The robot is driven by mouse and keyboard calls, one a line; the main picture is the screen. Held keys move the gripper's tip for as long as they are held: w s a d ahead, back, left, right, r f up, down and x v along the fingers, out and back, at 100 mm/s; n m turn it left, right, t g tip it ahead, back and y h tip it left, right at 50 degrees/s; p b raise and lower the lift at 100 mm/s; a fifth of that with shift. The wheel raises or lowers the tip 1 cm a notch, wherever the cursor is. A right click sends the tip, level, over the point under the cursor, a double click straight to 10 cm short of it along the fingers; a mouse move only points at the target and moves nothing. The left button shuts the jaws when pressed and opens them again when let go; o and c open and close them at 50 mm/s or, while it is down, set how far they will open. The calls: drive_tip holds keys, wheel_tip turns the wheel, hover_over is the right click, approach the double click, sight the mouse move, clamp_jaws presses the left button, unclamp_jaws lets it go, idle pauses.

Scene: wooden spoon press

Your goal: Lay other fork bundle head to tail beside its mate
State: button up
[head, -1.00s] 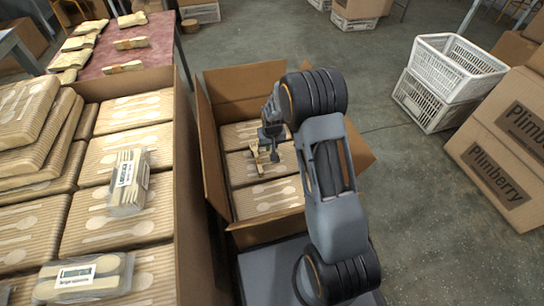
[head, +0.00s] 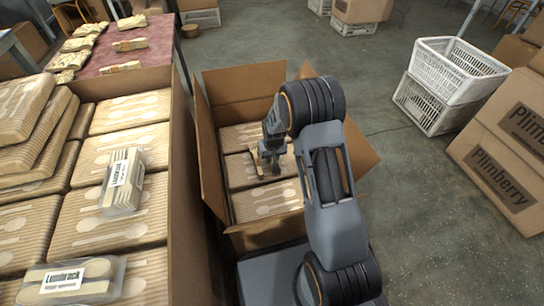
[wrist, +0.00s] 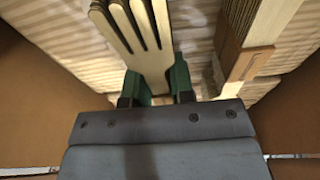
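My gripper (head: 268,160) points down into the open cardboard box in the middle. In the wrist view, its green fingertips (wrist: 157,85) are closed on both sides of a wooden fork bundle (wrist: 148,50), tines pointing up the picture. Its lower end is hidden by my gripper. The other fork bundle (wrist: 247,62), with a brown paper band, lies to its right, roughly parallel and apart by a gap. In the head view a bundle (head: 255,163) shows just left of my gripper, small and partly covered. I cannot tell whether the held bundle touches the packs below.
The box (head: 208,150) holds striped packs (head: 268,200) printed with spoons; its flaps stand open. A larger carton (head: 185,190) of similar packs stands left, with two clear-wrapped bundles on top. A red table (head: 150,45) with more bundles is behind. White crates (head: 450,75) stand right.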

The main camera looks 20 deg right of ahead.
drive_tip(key=o, duration=0.3)
drive_tip(key=shift+o, duration=0.2)
drive_tip(key=s+r+p, duration=0.2)
drive_tip(key=s+r, duration=0.4)
drive_tip(key=r, duration=0.6)
drive_tip(key=s+r+p, duration=0.3)
drive_tip(key=s+r, duration=0.2)
drive_tip(key=r, duration=0.7)
drive_tip(key=s+r, duration=0.4)
drive_tip(key=s, duration=0.8)
drive_tip(key=shift+s+t, duration=0.25)
drive_tip(key=shift+t, duration=0.15)
drive_tip(key=shift+r, duration=0.15)
